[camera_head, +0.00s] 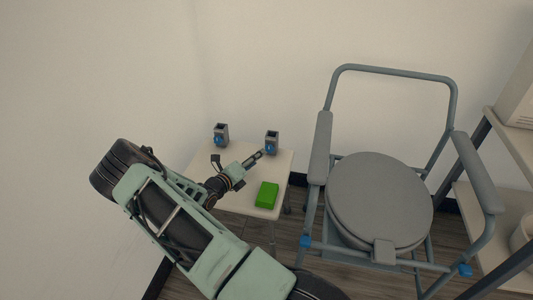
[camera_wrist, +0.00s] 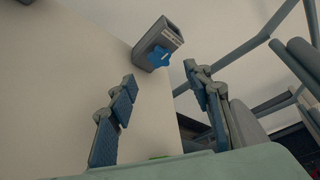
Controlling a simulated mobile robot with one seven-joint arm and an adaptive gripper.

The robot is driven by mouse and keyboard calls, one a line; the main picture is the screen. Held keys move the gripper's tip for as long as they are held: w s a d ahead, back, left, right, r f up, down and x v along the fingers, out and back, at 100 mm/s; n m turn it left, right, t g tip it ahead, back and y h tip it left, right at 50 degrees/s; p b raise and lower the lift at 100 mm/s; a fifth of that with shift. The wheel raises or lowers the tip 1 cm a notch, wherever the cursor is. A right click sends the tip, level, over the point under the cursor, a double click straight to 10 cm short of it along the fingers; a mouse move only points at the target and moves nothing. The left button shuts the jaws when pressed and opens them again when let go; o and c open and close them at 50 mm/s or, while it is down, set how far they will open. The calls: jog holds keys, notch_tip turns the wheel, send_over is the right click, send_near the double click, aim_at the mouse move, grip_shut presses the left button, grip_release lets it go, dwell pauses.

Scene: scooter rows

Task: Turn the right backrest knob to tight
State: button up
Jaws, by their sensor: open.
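Two grey upright sockets stand on a small pale table (camera_head: 239,205). The right socket (camera_head: 273,135) has a blue knob (camera_head: 270,148) low on its front; the left socket (camera_head: 222,129) has a blue knob (camera_head: 217,141) too. My gripper (camera_head: 259,155) is just in front of the right socket, at its lower left. In the wrist view my gripper (camera_wrist: 160,75) is open and empty. A grey socket (camera_wrist: 165,36) with a star-shaped blue knob (camera_wrist: 158,58) shows ahead between the fingertips, apart from both. The knob's tightness cannot be told.
A green block (camera_head: 267,195) lies on the table near its right front. A grey commode chair (camera_head: 380,202) with armrests stands to the right of the table. A shelf (camera_head: 505,195) is at the far right. White walls close off the back and left.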

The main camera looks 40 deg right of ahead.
aim_at(269, 149)
jog(key=b+x, duration=0.2)
jog(key=x, duration=0.4)
jog(key=shift+d+f, duration=0.15)
jog(key=shift+w+d, duration=0.35)
jog(key=shift+d, duration=0.35)
jog(key=shift+c, duration=0.2)
jog(key=c, duration=1.1)
